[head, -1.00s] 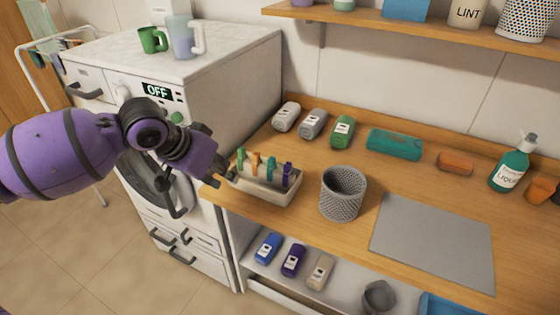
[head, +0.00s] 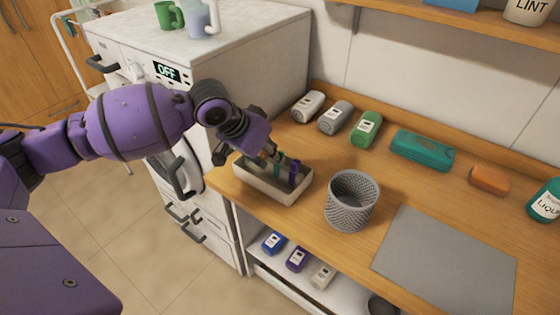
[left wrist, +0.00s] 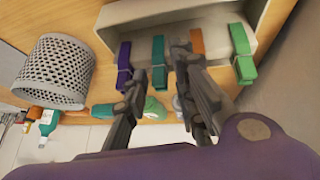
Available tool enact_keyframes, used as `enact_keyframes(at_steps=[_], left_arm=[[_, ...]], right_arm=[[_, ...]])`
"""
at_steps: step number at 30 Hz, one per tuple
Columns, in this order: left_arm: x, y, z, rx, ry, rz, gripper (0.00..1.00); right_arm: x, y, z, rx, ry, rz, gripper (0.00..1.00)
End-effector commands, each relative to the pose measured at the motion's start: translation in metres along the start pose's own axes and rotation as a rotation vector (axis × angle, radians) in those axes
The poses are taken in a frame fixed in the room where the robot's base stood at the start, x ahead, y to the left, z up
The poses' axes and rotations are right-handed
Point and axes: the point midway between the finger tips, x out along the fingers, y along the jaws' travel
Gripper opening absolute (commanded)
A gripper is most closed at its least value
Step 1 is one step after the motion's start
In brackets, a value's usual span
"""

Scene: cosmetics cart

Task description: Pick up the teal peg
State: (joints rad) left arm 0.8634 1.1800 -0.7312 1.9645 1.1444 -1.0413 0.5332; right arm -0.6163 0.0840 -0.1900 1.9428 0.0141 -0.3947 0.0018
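The teal peg (left wrist: 158,60) stands in a beige tray (head: 268,190) between the purple peg and the orange peg. It also shows in the head view (head: 277,168), partly hidden by my gripper. My left gripper (left wrist: 158,72) is over the tray with its fingers apart, one on each side of the teal peg in the left wrist view. I cannot tell whether they touch it. The purple peg (left wrist: 124,65), orange peg (left wrist: 197,41) and green peg (left wrist: 241,52) stand in the same tray. My right gripper is out of view.
A grey mesh basket (head: 351,203) stands right of the tray, with a grey mat (head: 445,260) beyond it. Several bottles, a teal case (head: 422,150) and an orange bar (head: 489,180) line the wall. The washing machine (head: 225,70) is left of the counter.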

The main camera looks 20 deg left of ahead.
Motion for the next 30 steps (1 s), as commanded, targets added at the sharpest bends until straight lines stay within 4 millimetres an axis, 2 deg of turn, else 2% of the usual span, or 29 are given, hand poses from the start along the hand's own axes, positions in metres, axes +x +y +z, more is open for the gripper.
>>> enact_keyframes(at_steps=[3, 6, 14, 20, 30], left_arm=[[0.018, 0.001, -0.002, 0.000, 0.000, 0.002, 0.25], [0.027, 0.000, -0.002, 0.001, 0.001, 0.000, 0.25], [0.030, 0.000, -0.001, 0.001, -0.001, -0.001, 0.25], [0.031, -0.001, 0.000, 0.001, -0.003, -0.002, 0.01], [0.031, -0.002, 0.002, -0.001, -0.007, -0.005, 0.01]], right_arm=[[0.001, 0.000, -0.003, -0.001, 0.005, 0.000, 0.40], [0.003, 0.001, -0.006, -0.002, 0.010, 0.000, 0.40], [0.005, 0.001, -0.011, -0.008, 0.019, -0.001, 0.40], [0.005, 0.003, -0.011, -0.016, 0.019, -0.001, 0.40], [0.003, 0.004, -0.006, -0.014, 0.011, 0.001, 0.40]])
